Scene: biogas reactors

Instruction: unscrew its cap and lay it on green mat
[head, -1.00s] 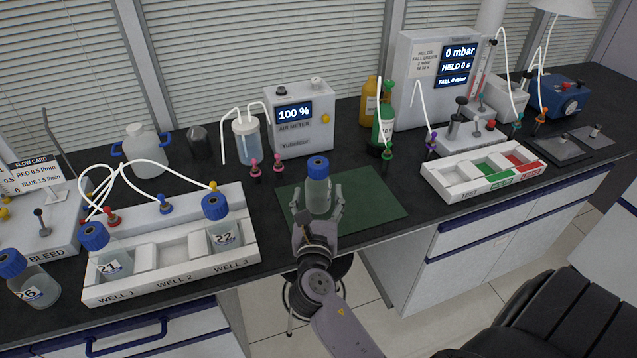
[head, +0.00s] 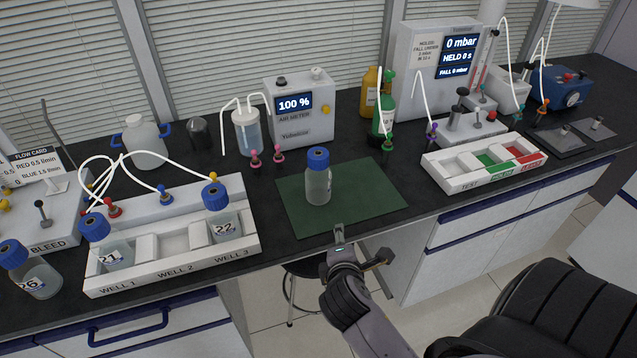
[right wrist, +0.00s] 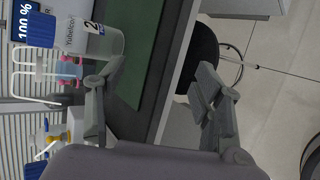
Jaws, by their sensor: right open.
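A clear bottle (head: 318,187) with a blue cap (head: 317,158) stands upright on the green mat (head: 373,196). The cap is seated on the bottle's neck. My right gripper (head: 361,247) is open and empty at the front edge of the bench, in front of the mat and apart from the bottle. In the right wrist view the bottle (right wrist: 92,38) lies sideways in the picture at upper left, beyond the spread fingers. My left gripper is not in view.
The white well rack (head: 175,268) with bottles 21 and 22 stands to the left, and bottle 26 (head: 38,280) is beyond it. The air meter (head: 303,112) stands behind the mat. A white tray (head: 485,170) is to the right. The mat's right part is bare.

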